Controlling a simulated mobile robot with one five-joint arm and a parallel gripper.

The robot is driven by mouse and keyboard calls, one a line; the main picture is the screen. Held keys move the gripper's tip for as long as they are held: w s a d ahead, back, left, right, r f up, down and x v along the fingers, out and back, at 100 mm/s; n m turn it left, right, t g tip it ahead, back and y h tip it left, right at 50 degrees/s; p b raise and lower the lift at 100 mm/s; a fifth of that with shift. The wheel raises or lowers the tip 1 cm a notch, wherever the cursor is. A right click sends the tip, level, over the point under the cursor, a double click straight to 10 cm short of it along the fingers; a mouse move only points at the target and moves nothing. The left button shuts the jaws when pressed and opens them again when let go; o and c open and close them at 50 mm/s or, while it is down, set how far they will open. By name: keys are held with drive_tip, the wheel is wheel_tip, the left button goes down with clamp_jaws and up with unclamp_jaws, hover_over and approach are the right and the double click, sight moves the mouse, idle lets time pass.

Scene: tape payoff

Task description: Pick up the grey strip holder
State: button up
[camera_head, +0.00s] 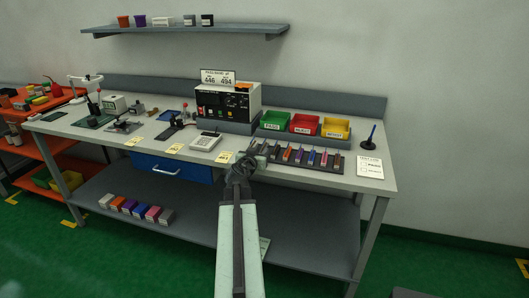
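A row of small strip holders lies on a dark mat (317,166) at the right front of the bench, with several colours such as purple and orange. A greyish holder (263,149) is at the row's left end, close to my gripper. Another dark or greyish piece (337,161) is at the right end; I cannot tell for sure which is the grey strip holder. My gripper (251,154) is at the bench's front edge, by the left end of the row. My arm hides part of it, and whether its fingers are open or touch anything is too small to tell.
Behind the row stand green, red and yellow bins (305,124) and a black-and-white instrument (229,101). A calculator-like device (205,141) is left of my gripper. A pen stand (371,140) and a paper card (370,168) are at the right. A lower shelf (300,232) runs underneath.

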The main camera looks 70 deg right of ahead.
sight(264, 148)
drive_tip(key=b+x, duration=0.1)
drive_tip(key=x, duration=0.4)
drive_tip(key=shift+s+d+f, duration=0.1)
drive_tip(key=shift+d, duration=0.05)
clamp_jaws()
